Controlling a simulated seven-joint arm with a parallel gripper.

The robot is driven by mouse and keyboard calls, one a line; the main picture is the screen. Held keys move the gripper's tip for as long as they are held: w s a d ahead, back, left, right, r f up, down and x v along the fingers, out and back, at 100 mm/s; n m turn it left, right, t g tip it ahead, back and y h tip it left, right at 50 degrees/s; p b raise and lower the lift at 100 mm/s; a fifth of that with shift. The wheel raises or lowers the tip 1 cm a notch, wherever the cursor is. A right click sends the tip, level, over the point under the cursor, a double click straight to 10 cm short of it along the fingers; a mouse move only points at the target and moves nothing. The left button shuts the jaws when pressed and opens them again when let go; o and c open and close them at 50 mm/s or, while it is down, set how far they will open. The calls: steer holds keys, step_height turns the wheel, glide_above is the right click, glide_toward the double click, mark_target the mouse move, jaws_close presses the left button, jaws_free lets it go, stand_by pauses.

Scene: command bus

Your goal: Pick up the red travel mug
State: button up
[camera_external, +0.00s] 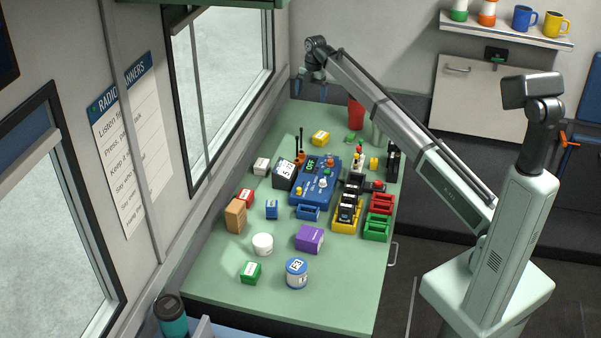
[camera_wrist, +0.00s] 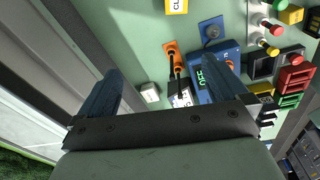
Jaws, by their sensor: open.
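The red travel mug (camera_external: 356,113) stands at the far end of the green table in the external view, partly behind my arm. I cannot make it out in the wrist view. My gripper (camera_external: 311,90) is open and empty, above the far left of the table and left of the mug, apart from it. In the wrist view my gripper (camera_wrist: 168,72) shows two dark fingers wide apart with nothing held between them.
The green table (camera_external: 335,318) holds a blue radio (camera_external: 312,186), a yellow box (camera_external: 320,138), a purple box (camera_external: 309,238), red and green crates (camera_external: 376,227) and other small items. Windows and a wall border its left. A teal mug (camera_external: 170,312) stands near the front left.

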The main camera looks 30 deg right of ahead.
steer(key=r+m+h, duration=0.1)
steer(key=m, duration=0.1)
glide_above(357, 112)
steer(key=w+d, duration=0.2)
steer(key=w, duration=0.1)
steer(key=shift+d+r, duration=0.2)
steer(key=shift+d+f, duration=0.15)
steer(key=shift+f, duration=0.3)
step_height(357, 112, down, 13)
steer(key=shift+w, duration=0.1)
steer(key=shift+c, duration=0.5)
steer(key=shift+r, duration=0.1)
steer(key=c, duration=1.3)
steer(key=shift+o, duration=0.2)
